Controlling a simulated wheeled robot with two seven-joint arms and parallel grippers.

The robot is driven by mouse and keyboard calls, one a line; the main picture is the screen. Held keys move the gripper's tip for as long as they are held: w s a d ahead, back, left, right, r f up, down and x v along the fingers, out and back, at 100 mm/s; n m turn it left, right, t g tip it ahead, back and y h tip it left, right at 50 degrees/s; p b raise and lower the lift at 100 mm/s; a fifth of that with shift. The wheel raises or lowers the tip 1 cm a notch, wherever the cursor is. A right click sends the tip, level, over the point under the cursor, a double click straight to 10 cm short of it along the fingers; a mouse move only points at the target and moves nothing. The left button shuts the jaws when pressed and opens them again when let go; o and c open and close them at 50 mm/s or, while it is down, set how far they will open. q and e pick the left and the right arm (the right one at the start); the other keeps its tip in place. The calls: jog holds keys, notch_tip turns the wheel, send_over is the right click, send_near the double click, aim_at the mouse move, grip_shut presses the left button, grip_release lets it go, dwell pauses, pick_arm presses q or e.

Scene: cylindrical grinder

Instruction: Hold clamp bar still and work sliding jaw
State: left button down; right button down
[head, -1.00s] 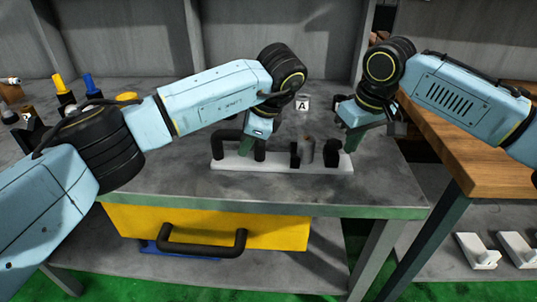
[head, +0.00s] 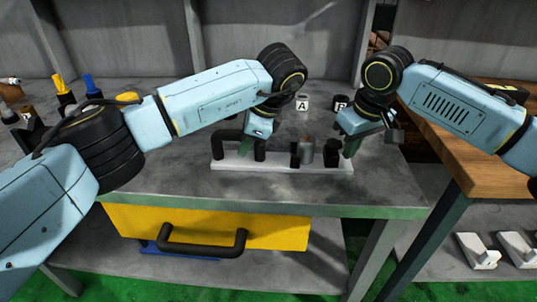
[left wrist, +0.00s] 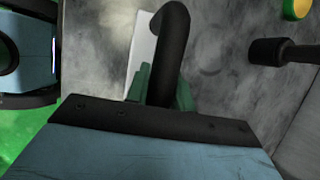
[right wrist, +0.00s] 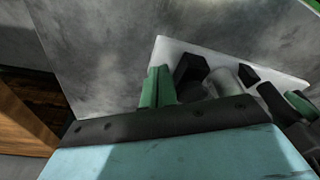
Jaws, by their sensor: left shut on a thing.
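The clamp bar (head: 280,165) is a long white bar on the grey table, with a black arched handle (head: 228,138) at its left end. My left gripper (head: 246,149) is shut on this handle, its green fingers on either side of it in the left wrist view (left wrist: 162,90). A grey cylinder (head: 306,150) stands on the bar beside a black block (head: 294,153). The black sliding jaw (head: 332,154) is at the right end. My right gripper (head: 352,147) has its fingers together just right of the jaw; contact is unclear. The fingers also show in the right wrist view (right wrist: 156,87).
Yellow and blue handled tools (head: 62,88) are at the back left. A yellow drawer (head: 200,228) is below the tabletop. A wooden bench (head: 475,165) is at the right. The table front is clear.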

aim_at(329, 142)
jog(key=shift+f, duration=0.6)
jog(key=shift+r, duration=0.15)
jog(key=shift+r, duration=1.65)
pick_arm(q)
jog(key=shift+d, duration=0.15)
pick_arm(e)
jog(key=shift+s+a, duration=0.1)
jog(key=shift+a, duration=2.4)
jog(key=shift+r, duration=0.1)
pick_arm(q)
jog(key=shift+f, duration=0.1)
pick_arm(e)
jog(key=shift+d+r, duration=0.1)
jog(key=shift+r, duration=1.35)
jog(key=shift+d+r, duration=0.25)
jog(key=shift+r, duration=0.35)
pick_arm(q)
jog(key=shift+a, duration=0.2)
pick_arm(e)
jog(key=shift+d+r, duration=0.15)
jog(key=shift+r, duration=0.55)
jog(key=shift+d+r, duration=0.15)
jog(key=shift+r, duration=0.5)
